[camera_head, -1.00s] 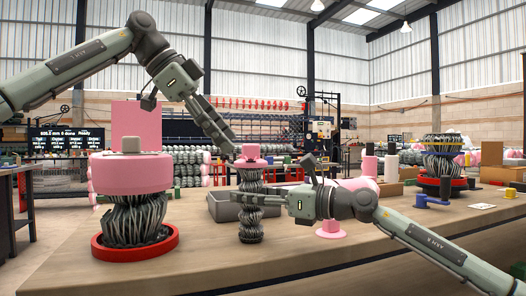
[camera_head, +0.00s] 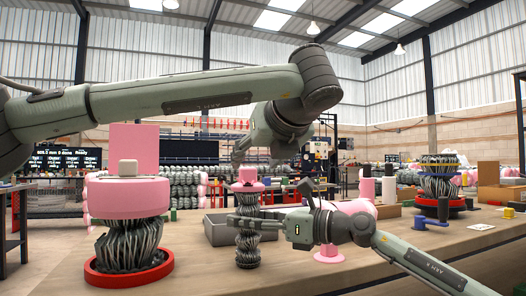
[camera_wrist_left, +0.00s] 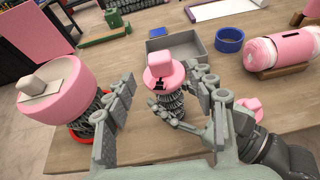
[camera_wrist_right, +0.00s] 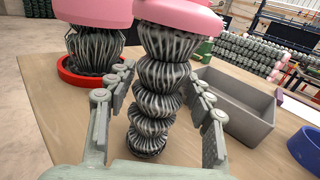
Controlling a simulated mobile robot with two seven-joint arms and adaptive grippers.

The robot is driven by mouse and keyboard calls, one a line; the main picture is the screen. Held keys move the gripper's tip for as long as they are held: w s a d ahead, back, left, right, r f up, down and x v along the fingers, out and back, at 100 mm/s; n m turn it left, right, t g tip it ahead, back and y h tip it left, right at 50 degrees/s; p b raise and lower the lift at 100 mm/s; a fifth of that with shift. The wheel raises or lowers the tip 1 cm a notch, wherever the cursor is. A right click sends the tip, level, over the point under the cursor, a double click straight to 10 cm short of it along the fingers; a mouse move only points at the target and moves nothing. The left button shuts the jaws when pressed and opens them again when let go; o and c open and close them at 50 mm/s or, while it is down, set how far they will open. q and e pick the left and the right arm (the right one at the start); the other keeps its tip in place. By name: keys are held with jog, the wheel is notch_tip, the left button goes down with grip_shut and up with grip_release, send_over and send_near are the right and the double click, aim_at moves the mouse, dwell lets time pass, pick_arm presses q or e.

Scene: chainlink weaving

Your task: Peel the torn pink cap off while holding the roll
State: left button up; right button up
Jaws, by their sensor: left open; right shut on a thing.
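The roll (camera_head: 248,240) is a narrow grey, bulging wire-mesh column standing upright on the table. A pink cap (camera_head: 247,186) with a pink block sits on its top. In the left wrist view the cap (camera_wrist_left: 160,60) shows dark torn marks on its near side. My left gripper (camera_head: 244,160) is open just above the cap; in its wrist view its fingers stand apart on either side of the cap. My right gripper (camera_head: 236,222) is shut on the roll's middle from the right. In the right wrist view its fingers flank the mesh (camera_wrist_right: 155,100).
A wider mesh roll (camera_head: 130,247) with a large pink cap stands in a red ring at left. A grey tray (camera_head: 215,231) is behind the narrow roll. A pink spool (camera_head: 328,252) and a blue ring (camera_wrist_left: 229,40) lie further right.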

aim_at(250, 169)
pick_arm(q)
jog(key=x, duration=0.7)
jog(key=shift+w+f, duration=0.1)
jog(key=shift+w, duration=0.1)
jog(key=c, duration=1.2)
